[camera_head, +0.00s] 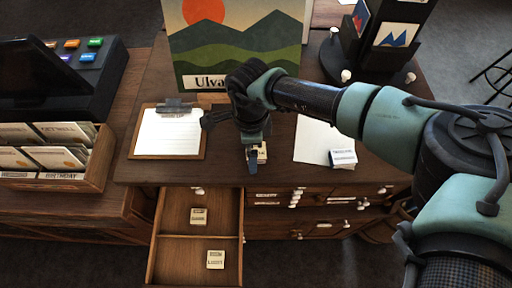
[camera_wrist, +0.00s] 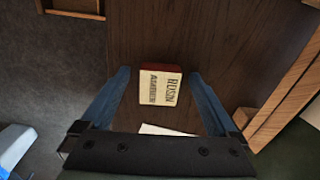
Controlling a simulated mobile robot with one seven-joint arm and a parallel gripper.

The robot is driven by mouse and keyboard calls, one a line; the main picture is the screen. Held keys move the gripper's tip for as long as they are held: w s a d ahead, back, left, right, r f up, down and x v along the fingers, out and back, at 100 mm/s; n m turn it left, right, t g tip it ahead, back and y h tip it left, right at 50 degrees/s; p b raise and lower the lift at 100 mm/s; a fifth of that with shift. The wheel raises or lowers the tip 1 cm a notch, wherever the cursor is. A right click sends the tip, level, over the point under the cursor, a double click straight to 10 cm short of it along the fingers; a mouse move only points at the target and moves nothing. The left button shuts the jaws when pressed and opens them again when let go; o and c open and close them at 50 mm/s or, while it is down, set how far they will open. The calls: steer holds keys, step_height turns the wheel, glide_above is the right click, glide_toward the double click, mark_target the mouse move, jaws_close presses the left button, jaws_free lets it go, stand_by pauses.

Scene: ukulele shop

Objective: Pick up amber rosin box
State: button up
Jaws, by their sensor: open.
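The amber rosin box (camera_wrist: 158,89) is a small cream box with a dark red side, lettered "ROSIN AMBER". It lies on the dark wooden counter top near the front edge. In the wrist view it sits between and beyond the two blue fingers of my gripper (camera_wrist: 160,82), which is open. In the head view my gripper (camera_head: 252,158) points down over the counter, and only a small cream part of the box (camera_head: 262,153) shows beside the fingers. The gripper hides the rest. I cannot tell whether a finger touches the box.
A clipboard (camera_head: 168,135) lies left of my gripper, and white paper with a small dark-and-white box (camera_head: 342,158) lies right. An open drawer (camera_head: 172,245) below holds two small labelled boxes. A landscape picture (camera_head: 232,45) and a dark display stand (camera_head: 385,45) are behind.

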steer(key=c, duration=1.4)
